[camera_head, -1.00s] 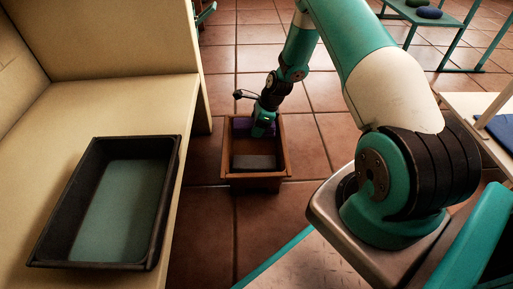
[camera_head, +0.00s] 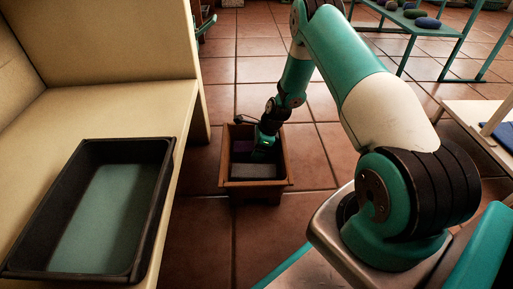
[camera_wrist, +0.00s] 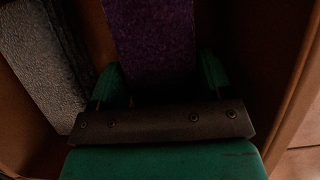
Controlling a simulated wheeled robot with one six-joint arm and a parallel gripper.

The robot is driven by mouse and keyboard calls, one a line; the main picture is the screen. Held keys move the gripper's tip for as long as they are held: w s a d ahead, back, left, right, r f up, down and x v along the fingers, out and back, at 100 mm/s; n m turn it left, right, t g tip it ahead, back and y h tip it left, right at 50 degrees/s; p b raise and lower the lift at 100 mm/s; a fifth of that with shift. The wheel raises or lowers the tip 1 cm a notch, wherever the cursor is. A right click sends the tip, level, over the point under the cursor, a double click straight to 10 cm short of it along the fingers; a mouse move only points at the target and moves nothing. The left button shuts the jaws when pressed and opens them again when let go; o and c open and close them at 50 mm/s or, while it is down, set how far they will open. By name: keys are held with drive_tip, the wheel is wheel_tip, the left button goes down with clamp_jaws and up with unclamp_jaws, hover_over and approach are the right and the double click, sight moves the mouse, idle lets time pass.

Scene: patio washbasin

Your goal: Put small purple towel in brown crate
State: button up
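The brown crate (camera_head: 256,184) stands on the tiled floor, open at the top. My gripper (camera_head: 264,150) reaches down inside it. The small purple towel (camera_head: 241,146) is low in the crate, beside my gripper in the head view. In the wrist view the purple towel (camera_wrist: 155,40) lies between the two green fingers of my gripper (camera_wrist: 160,80), which close in on its sides. Its far end is out of view, and any contact with the crate floor is hidden.
A grey block-like item (camera_head: 249,171) lies in the crate's near part; it also shows in the wrist view (camera_wrist: 40,60). A black tray (camera_head: 100,205) sits on the cream bench at left. A teal rack (camera_head: 440,27) with several stones stands at the back right.

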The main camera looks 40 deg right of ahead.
drive_tip(key=shift+o, duration=1.2)
drive_tip(key=shift+r, duration=0.35)
drive_tip(key=p+v, duration=0.8)
drive_tip(key=v, duration=0.4)
drive_tip(key=s+a+r+n+g, duration=0.1)
drive_tip(key=s+a+r+n, duration=0.1)
drive_tip(key=a+r+n, duration=0.75)
drive_tip(key=s+a+r+n, duration=0.3)
drive_tip(key=a+r+n, duration=0.4)
drive_tip(key=a+r, duration=0.5)
drive_tip(key=s+a+r+n, duration=0.2)
drive_tip(key=s+r+n, duration=0.2)
drive_tip(key=s, duration=0.3)
drive_tip(key=s+a+r+n+g, duration=0.1)
drive_tip(key=s+a+r+n, duration=0.2)
drive_tip(key=s+n, duration=0.3)
drive_tip(key=s+a+r+n, duration=0.3)
drive_tip(key=s+r+n, duration=0.2)
drive_tip(key=s, duration=0.3)
drive_tip(key=shift+n+g+y, duration=0.3)
drive_tip(key=shift+n, duration=0.05)
